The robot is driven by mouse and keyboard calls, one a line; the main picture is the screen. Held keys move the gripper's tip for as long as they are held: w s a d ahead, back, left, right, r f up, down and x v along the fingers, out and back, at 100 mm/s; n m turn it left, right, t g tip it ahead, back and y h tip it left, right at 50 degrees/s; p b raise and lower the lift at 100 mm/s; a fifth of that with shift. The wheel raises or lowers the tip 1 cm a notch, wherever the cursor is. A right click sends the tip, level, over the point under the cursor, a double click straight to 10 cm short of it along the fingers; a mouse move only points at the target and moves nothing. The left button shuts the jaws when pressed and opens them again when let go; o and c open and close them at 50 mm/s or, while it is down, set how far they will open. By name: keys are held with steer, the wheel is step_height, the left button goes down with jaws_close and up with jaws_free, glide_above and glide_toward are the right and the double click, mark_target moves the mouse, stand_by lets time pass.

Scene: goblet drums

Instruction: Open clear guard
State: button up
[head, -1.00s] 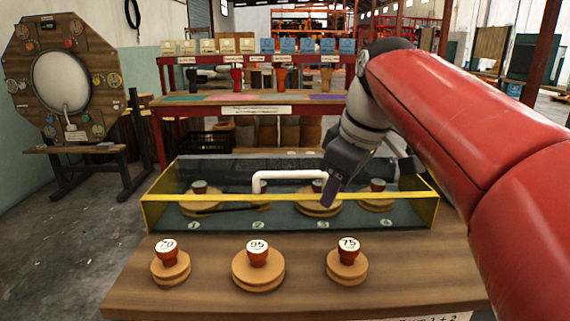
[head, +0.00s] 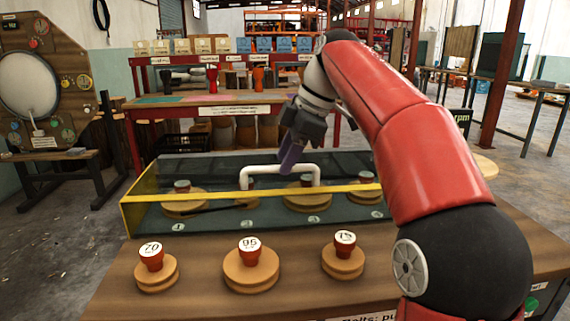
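The clear guard (head: 150,192) is a long see-through box cover with yellow edges on the wooden table. It is down over several round wooden pieces with red knobs in numbered places. A white bar handle (head: 270,169) stands on the guard. My gripper (head: 284,172) points down at the handle's middle, over or just behind its top bar. Its fingers look dark purple and overlap in this view, so their opening and any contact with the handle cannot be told.
Three wooden discs with red knobs, marked 70 (head: 151,258), 95 (head: 250,265) and 75 (head: 344,256), stand in front of the guard. A red shelf rack (head: 232,108) stands behind. A wooden board with a round white panel (head: 28,85) is at left.

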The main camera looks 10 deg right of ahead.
steer(key=shift+a+f, duration=0.2)
steer(key=shift+f, duration=0.25)
steer(key=shift+c, duration=0.4)
jaws_close()
